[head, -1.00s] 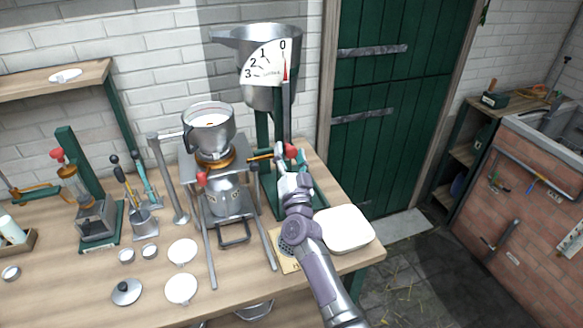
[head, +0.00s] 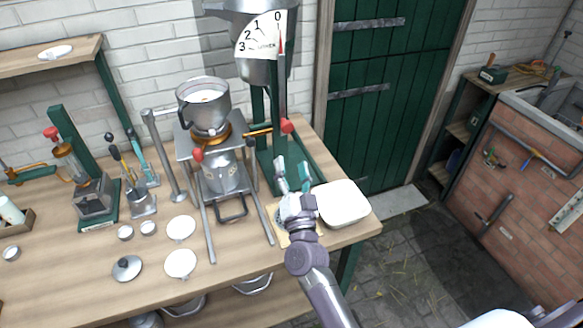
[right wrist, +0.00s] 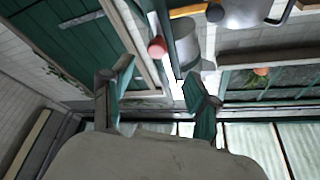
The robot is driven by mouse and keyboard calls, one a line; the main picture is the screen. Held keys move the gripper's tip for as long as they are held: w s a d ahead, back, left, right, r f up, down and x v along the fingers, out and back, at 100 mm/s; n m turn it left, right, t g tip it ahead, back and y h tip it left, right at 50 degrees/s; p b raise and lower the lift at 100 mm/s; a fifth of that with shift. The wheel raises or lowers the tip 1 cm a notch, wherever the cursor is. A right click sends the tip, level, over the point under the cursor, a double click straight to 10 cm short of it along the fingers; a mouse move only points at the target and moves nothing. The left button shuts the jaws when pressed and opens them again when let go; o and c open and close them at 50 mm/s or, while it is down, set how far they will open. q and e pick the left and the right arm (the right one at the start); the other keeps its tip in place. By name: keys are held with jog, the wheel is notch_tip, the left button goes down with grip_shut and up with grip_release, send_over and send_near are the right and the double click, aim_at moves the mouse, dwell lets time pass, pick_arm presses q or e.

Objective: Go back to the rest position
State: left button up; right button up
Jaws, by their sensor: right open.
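My right gripper (head: 292,178) is in the head view, over the right part of the wooden table, its fingers pointing up and away. It is open and empty. In the right wrist view its two teal-tipped fingers (right wrist: 158,98) stand apart with nothing between them. It is below and in front of a red knob (head: 287,126) and apart from it. My left gripper is not in view. A pale part at the bottom right edge looks like part of my own body.
A white square tub (head: 342,204) stands just right of my right gripper. A metal stand with a pot (head: 204,103) is to its left. The large dial container (head: 265,40) stands behind. White discs (head: 181,228) and a lid (head: 127,268) lie front left. Floor right of the table (head: 410,260) is open.

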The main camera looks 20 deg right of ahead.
jog(key=s+a+f+n+g+y, duration=0.2)
jog(key=s+f+n+g+y, duration=0.25)
jog(key=s+f, duration=0.2)
jog(key=s+a+f+n+g+y, duration=0.3)
jog(key=s+f+n+g, duration=0.2)
jog(key=s, duration=0.2)
jog(key=s+d+f+n+g+h, duration=0.15)
jog(key=s+d+g, duration=0.25)
jog(key=s, duration=0.5)
jog(key=s+d+f+g+h, duration=0.2)
jog(key=s+d+g, duration=0.15)
jog(key=s, duration=0.65)
notch_tip(320, 180, down, 27)
jog(key=g+b, duration=0.2)
jog(key=b, duration=0.1)
jog(key=s+d+f+g+b, duration=0.1)
jog(key=s+d+f+b, duration=0.1)
jog(key=s+f, duration=1.5)
notch_tip(320, 180, down, 4)
jog(key=shift+s+d+f, duration=0.1)
jog(key=shift+s+d, duration=0.15)
jog(key=shift+s, duration=0.15)
